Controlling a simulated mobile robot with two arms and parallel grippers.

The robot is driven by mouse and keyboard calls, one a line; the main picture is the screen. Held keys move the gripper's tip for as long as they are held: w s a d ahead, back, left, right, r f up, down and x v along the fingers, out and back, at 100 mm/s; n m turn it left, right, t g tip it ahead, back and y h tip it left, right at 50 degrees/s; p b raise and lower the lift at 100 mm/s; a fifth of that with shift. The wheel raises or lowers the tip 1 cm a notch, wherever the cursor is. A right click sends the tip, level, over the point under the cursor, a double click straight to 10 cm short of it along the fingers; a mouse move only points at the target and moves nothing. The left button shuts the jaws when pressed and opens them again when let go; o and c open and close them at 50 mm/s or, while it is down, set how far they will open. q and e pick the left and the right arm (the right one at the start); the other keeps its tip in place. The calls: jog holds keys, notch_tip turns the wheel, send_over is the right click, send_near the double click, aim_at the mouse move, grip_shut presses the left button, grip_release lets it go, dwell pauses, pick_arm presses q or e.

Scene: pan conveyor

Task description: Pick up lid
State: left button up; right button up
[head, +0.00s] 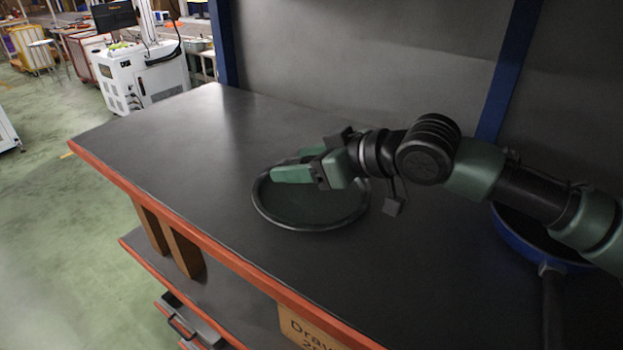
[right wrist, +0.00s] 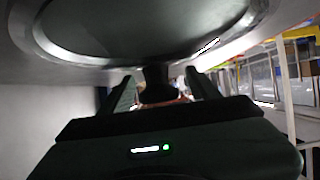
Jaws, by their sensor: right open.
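A dark round lid (head: 318,217) with a thin raised rim lies flat on the dark worktop. It fills the top of the right wrist view (right wrist: 140,25). My right gripper (head: 287,165) reaches in from the right and is over the lid, with its green fingers pointing left. The fingers (right wrist: 160,88) are open, and in the right wrist view the lid's dark knob (right wrist: 156,80) shows between them. I cannot tell whether either finger touches the knob. In the head view the gripper hides the knob and the lid's far part. My left gripper is out of view.
A blue pan (head: 535,245) with a dark handle (head: 552,310) stands at the right, partly behind my right arm. The worktop (head: 180,135) is clear left of the lid. Its orange front edge (head: 200,239) runs diagonally, and a grey wall with blue posts stands behind.

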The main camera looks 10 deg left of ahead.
grip_shut()
jog(key=shift+r, duration=0.1)
